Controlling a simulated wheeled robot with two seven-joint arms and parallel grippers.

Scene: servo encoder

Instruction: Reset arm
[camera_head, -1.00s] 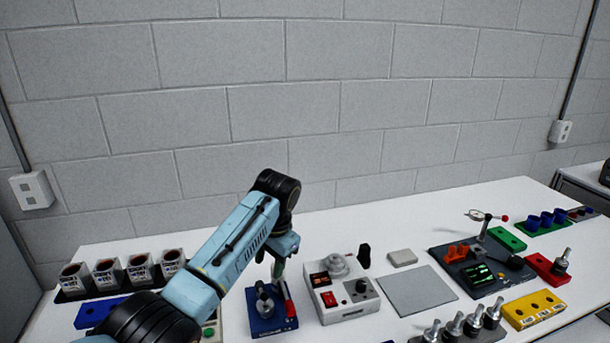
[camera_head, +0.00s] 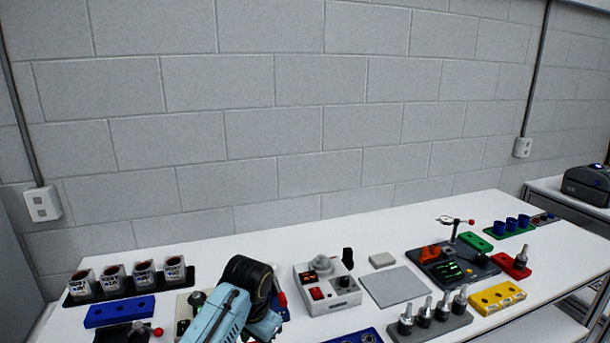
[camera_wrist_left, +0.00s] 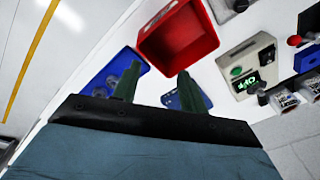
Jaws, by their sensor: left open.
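My left arm shows in the head view as a light blue link with a black joint (camera_head: 245,280) at the bottom centre; its fingers are out of that view. In the left wrist view my left gripper (camera_wrist_left: 158,84) is open, its two dark green fingers apart with nothing held between them. Beyond the fingers are a red open bin (camera_wrist_left: 180,35), a blue tray with round grey parts (camera_wrist_left: 103,72) and a blue piece (camera_wrist_left: 172,101) partly hidden by a finger. My right gripper is not in view.
A white control box (camera_head: 325,287), a grey mat (camera_head: 395,285), a grey rack of knobbed parts (camera_head: 425,327), a yellow block (camera_head: 497,297) and a black rack of labelled cups (camera_head: 95,294) stand on the white table. Bare table lies behind the boxes.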

